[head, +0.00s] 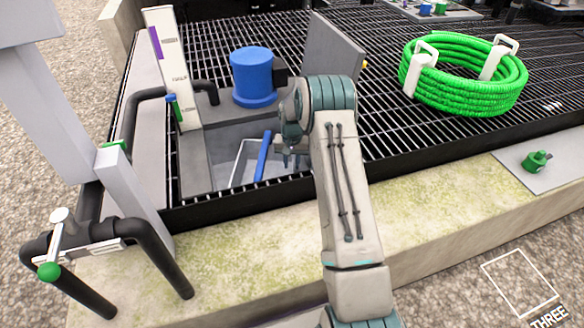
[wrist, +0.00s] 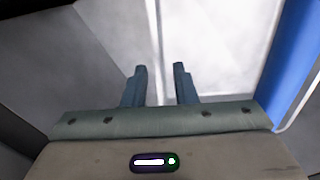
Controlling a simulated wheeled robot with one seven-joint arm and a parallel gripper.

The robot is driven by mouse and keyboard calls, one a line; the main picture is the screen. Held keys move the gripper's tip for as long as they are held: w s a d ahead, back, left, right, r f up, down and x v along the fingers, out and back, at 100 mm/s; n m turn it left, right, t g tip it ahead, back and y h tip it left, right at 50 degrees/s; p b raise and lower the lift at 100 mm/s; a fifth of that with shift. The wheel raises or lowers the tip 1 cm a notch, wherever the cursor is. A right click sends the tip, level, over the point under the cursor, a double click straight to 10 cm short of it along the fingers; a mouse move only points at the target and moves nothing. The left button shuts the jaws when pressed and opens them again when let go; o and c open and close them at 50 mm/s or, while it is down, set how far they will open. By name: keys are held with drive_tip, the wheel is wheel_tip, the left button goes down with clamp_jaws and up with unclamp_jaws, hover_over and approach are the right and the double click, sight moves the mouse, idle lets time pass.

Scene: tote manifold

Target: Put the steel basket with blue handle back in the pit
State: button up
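The steel basket (head: 238,165) shows in the head view as a pale metal rim inside the square pit (head: 195,160) in the grating. Its blue handle (head: 263,157) stands as a slanted bar beside my gripper (head: 292,160). My arm hides the basket's right part, and I cannot tell how the basket rests. A thin pale bar (wrist: 155,30) shows beyond the fingertips.
A blue motor-like cylinder (head: 253,77) stands at the pit's back edge, with a grey raised panel (head: 331,55) to its right. A white post (head: 172,65) and black pipes (head: 128,120) stand left. A green hose coil (head: 465,75) lies on the grating at right.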

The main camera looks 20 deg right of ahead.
wheel_tip(320, 180, up, 7)
drive_tip(key=shift+r+p, duration=0.15)
drive_tip(key=shift+p, duration=0.7)
drive_tip(key=s+a+r+n, duration=0.2)
drive_tip(key=s+a+r, duration=0.2)
drive_tip(key=s+r, duration=0.7)
drive_tip(key=s+a+r+n, duration=0.1)
drive_tip(key=s+a+r, duration=0.3)
drive_tip(key=s+r, duration=0.75)
drive_tip(key=s+a+f+n+t, duration=0.1)
drive_tip(key=s+f, duration=0.2)
drive_tip(key=s, duration=1.2)
drive_tip(key=shift+a+n, duration=0.2)
drive_tip(key=shift+n, duration=0.2)
drive_tip(key=shift+s, duration=0.1)
